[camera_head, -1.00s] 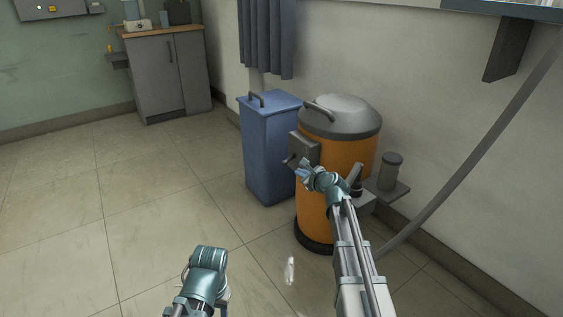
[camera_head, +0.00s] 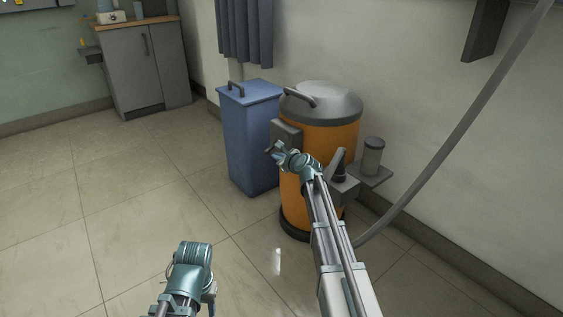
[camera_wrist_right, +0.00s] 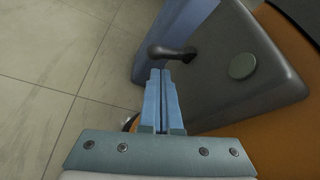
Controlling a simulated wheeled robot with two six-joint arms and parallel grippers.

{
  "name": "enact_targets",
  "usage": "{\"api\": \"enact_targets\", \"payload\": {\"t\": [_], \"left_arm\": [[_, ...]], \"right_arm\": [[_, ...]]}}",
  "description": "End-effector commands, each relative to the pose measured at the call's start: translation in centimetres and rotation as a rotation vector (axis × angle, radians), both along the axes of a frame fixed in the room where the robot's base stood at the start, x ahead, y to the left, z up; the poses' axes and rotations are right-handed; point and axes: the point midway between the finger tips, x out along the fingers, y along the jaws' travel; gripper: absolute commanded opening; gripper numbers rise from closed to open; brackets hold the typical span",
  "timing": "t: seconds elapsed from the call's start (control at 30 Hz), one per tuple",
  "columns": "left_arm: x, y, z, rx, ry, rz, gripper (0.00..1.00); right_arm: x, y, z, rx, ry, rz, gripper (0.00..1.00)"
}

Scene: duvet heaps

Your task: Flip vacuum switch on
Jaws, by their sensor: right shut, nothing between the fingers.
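The vacuum (camera_head: 332,135) is an orange drum with a grey lid, standing by the wall. A grey switch box (camera_head: 288,131) is on its left side. In the right wrist view the box (camera_wrist_right: 235,55) carries a dark lever (camera_wrist_right: 172,51) sticking out to the left and a round green button (camera_wrist_right: 242,66). My right gripper (camera_head: 274,150) is at the box, shut and empty. In the wrist view its fingertips (camera_wrist_right: 160,72) are just below the lever; I cannot tell if they touch it. My left arm's wrist shows low in the head view, but its fingers are not clear.
A blue bin (camera_head: 248,140) stands just left of the vacuum. A small shelf with a grey canister (camera_head: 373,156) is to its right, and a grey hose (camera_head: 440,158) runs along the wall. A grey cabinet (camera_head: 145,70) is at the back. The tiled floor (camera_head: 130,190) at left is clear.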

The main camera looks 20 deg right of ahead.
Motion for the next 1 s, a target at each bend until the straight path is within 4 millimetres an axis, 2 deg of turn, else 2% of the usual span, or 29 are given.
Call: {"api": "enact_targets", "payload": {"t": [0.03, 0.1, 0.27, 1.0], "left_arm": [[0.0, 0.0, -0.7, 0.0, 0.0, 0.0, 0.5], [0.0, 0.0, -1.1, 0.0, -0.001, 0.0, 0.5], [0.0, 0.0, -1.6, 0.0, -0.001, 0.0, 0.5], [0.0, 0.0, -1.1, 0.0, -0.001, 0.0, 0.5]], "right_arm": [[1.3, 0.1, -0.7, 0.0, -0.001, 0.0, 0.0], [2.4, 0.3, -1.1, -0.001, -0.001, 0.001, 0.0], [3.9, 0.6, -1.6, -0.001, 0.0, 0.0, 0.0], [3.9, 0.8, -1.3, 0.06, 0.021, 0.0, 0.0]]}}
